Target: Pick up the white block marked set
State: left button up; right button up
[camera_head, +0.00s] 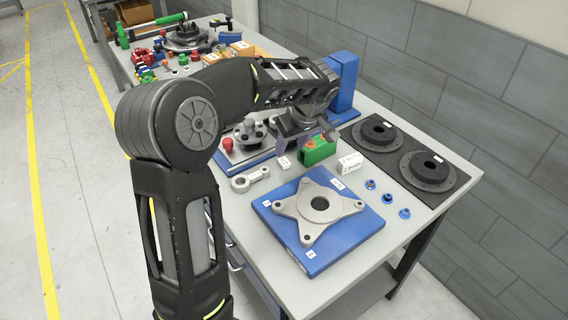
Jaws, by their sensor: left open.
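A white block (350,163) with small dark marks on its side stands on the grey table, right of a green block (318,150). A smaller white cube (283,162) lies to the left of the green block. The lettering on both white pieces is too small to read, so I cannot tell which says set. My left gripper (305,137) points down above and behind the green block. It is open, with nothing visible held, and partly covers what is behind it. My right gripper is not in view.
A blue plate (326,241) with a grey four-armed part (318,205) lies in front. Several small blue pieces (388,197) sit to its right. Two black round flanges (427,170) rest on a dark mat. A grey link (250,179) lies left. A blue post (343,82) stands behind.

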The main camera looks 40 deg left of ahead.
aim_at(284, 161)
pick_arm(q)
jog(key=shift+x, duration=1.35)
jog(key=shift+p, duration=0.35)
jog(key=shift+f, duration=0.3)
jog(key=p+x, duration=0.1)
jog(key=x, duration=0.2)
jog(key=shift+a+f+p, duration=0.15)
jog(key=shift+f+p, duration=0.15)
jog(key=shift+p, duration=0.05)
jog(key=shift+a+f, duration=0.15)
jog(key=shift+f, duration=0.3)
jog(key=shift+c, duration=0.4)
grip_shut()
